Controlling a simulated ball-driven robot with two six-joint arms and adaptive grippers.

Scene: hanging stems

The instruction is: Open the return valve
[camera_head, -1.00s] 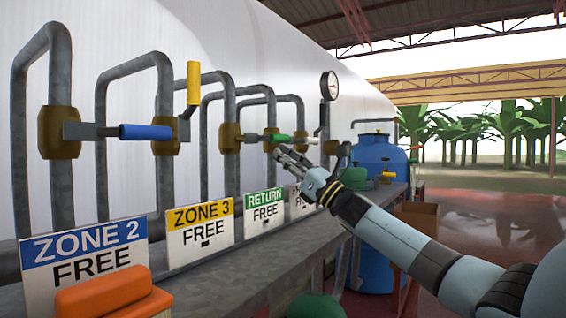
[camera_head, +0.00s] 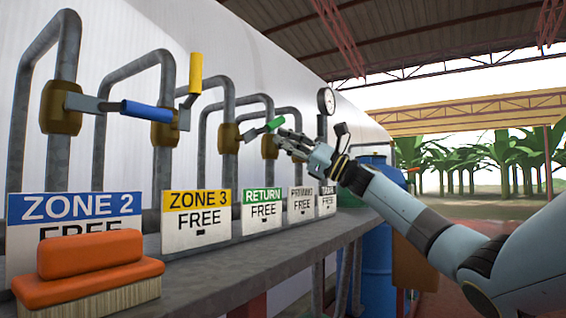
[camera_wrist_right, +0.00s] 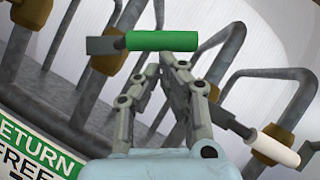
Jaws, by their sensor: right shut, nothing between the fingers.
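The return valve has a brass body (camera_head: 229,138) on a grey pipe and a lever with a green handle (camera_head: 274,124). The lever slants up to the right, out from the body. The RETURN sign (camera_head: 264,211) stands below it and reads FREE. My right gripper (camera_head: 284,134) is shut and empty, with its fingertips close to the handle's outer end. In the right wrist view the green handle (camera_wrist_right: 162,41) lies across, just beyond the closed fingertips (camera_wrist_right: 172,62). I cannot tell whether they touch. My left gripper is not in view.
Zone 2's blue-handled lever (camera_head: 147,111) and zone 3's upright yellow handle (camera_head: 195,72) are to the left. A white-handled lever (camera_wrist_right: 275,145) is right of my fingers in the wrist view. An orange brush (camera_head: 90,268) lies on the shelf. A gauge (camera_head: 326,101) stands behind.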

